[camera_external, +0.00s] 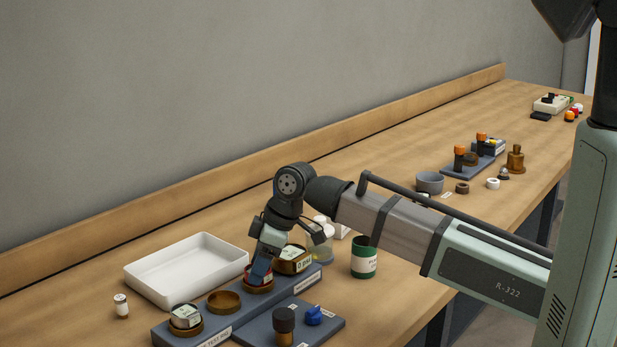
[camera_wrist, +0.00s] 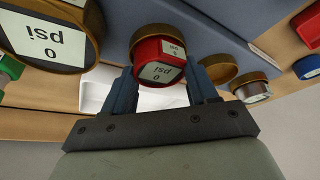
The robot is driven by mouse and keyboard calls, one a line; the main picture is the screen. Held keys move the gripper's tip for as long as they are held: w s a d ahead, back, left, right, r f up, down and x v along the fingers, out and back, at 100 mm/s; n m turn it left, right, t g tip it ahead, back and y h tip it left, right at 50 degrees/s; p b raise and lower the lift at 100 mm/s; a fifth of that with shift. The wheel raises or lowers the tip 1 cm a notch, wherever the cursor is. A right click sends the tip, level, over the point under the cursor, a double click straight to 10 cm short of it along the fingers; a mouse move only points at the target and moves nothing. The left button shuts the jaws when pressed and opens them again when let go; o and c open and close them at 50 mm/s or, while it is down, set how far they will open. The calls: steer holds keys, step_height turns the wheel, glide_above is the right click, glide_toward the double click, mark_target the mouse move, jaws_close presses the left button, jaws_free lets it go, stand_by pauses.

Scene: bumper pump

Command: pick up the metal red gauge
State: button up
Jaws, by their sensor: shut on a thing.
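The red gauge (camera_wrist: 158,68) has a white "psi" label and is between the two fingers of my gripper (camera_wrist: 163,80) in the wrist view. My gripper is shut on its sides. In the external view, my gripper (camera_external: 262,268) points down at the row of brass rings, and the red gauge (camera_external: 268,279) shows only in part behind the fingers. A brass ring (camera_external: 258,288) is right below it. I cannot tell whether the gauge still touches the ring.
The blue-grey rack (camera_external: 240,323) also holds a brass gauge (camera_external: 291,261), an empty ring (camera_external: 223,302) and a silver gauge (camera_external: 186,317). A white tray (camera_external: 185,270) lies behind. A green can (camera_external: 364,258) stands right. A blue knob (camera_external: 313,316) sits on a front plate.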

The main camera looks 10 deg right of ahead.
steer(key=shift+c, duration=0.6)
